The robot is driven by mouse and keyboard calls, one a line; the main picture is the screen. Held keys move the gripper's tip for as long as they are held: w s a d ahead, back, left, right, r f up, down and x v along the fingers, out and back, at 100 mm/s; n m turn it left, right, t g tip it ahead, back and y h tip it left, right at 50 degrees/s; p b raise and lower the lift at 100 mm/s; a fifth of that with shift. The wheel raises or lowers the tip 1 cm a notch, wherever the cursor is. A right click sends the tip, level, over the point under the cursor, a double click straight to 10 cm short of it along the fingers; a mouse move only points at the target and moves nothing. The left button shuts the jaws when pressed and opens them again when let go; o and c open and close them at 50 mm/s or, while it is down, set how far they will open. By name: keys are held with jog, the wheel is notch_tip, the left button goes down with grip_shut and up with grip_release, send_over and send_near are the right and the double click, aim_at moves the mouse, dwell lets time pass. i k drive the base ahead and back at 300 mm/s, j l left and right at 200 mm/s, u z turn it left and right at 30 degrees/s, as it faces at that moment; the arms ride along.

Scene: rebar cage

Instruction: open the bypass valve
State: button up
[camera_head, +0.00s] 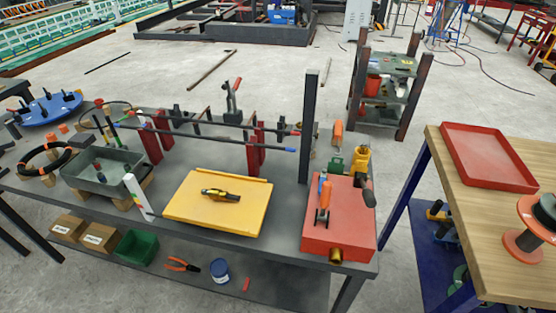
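Nothing in view is labelled as the bypass valve, so I cannot tell for certain which part it is. A red block (338,232) stands at the right end of the grey workbench. It carries an upright orange-handled lever (325,196), a black knob-like part (368,196) at its right edge and a brass fitting (336,255) low on its front. Behind it are a green fitting with an orange handle (338,133) and a yellow fitting (361,158). Whether any of these is open or shut is not clear. My gripper is not in view.
A yellow plate (218,212) with a small tool lies left of the red block. A dark post (311,110) rises behind the block. Red clamps (152,142) hold rebar at the bench's back. A wooden table (500,225) with a red tray (488,160) stands right, across a gap.

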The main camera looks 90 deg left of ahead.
aim_at(324, 171)
jog(key=u, duration=1.8)
